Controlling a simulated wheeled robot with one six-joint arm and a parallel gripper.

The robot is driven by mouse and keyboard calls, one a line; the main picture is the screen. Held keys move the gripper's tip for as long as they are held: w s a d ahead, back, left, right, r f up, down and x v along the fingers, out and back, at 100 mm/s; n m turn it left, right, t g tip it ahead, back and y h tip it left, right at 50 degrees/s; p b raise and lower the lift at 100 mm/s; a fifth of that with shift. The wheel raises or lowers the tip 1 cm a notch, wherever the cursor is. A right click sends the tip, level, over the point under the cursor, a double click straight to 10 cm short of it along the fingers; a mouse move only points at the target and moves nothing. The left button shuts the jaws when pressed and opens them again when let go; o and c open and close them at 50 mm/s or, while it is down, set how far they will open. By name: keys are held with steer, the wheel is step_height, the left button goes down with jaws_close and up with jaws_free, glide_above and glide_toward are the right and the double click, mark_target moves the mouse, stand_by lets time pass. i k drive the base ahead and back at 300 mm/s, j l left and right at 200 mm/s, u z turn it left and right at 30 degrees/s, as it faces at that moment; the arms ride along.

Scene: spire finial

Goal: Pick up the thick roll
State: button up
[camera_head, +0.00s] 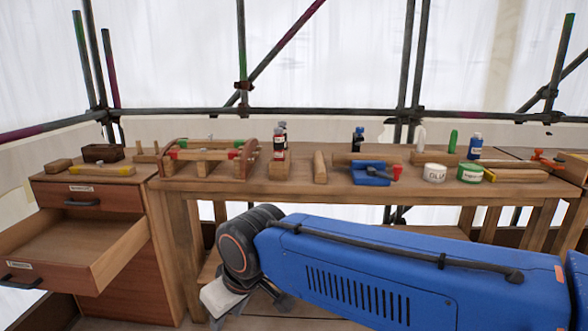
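I cannot tell for sure which thing is the thick roll. A short white round tub or roll (435,173) with dark lettering stands near the front of the workbench, right of centre. A similar white and green one (470,173) stands just right of it. Rounded wooden lengths also lie there: one (366,158) at the back and one (520,175) at the right. My gripper (245,305) is low at the bottom left of centre, below the bench top and apart from these things. It is partly hidden and its fingers are unclear.
The workbench (290,187) holds a wooden clamp frame (210,155), small bottles (358,139), a blue tool (365,177) and a short wooden block (320,167). An open drawer (75,245) juts out at the left. Scaffold poles (410,70) stand behind. My blue arm crosses the lower right.

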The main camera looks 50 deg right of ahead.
mark_target(338, 159)
steer(key=z, duration=0.45)
steer(key=l+z, duration=0.15)
steer(key=z, duration=0.75)
steer(key=l+z, duration=0.15)
steer(key=z, duration=0.3)
